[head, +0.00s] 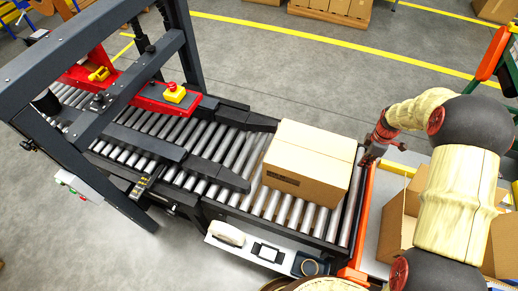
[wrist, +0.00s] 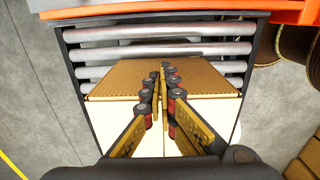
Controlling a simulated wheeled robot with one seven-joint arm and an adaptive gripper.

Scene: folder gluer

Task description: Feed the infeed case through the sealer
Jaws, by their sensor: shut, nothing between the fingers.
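The sealer (head: 120,100) stands to the left, with a dark frame and a red head. My gripper (head: 368,160) is at the right side of the case, near its right face; in the head view I cannot tell if it touches. In the wrist view my gripper (wrist: 160,75) has its fingers together with nothing between them, over the case (wrist: 110,85).
A red emergency button (head: 174,92) on a yellow base sits on the sealer. An orange rail (head: 362,225) crosses the right end of the rollers. A shelf (head: 262,250) with tape rolls is along the front side. Open cartons (head: 398,222) stand at right.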

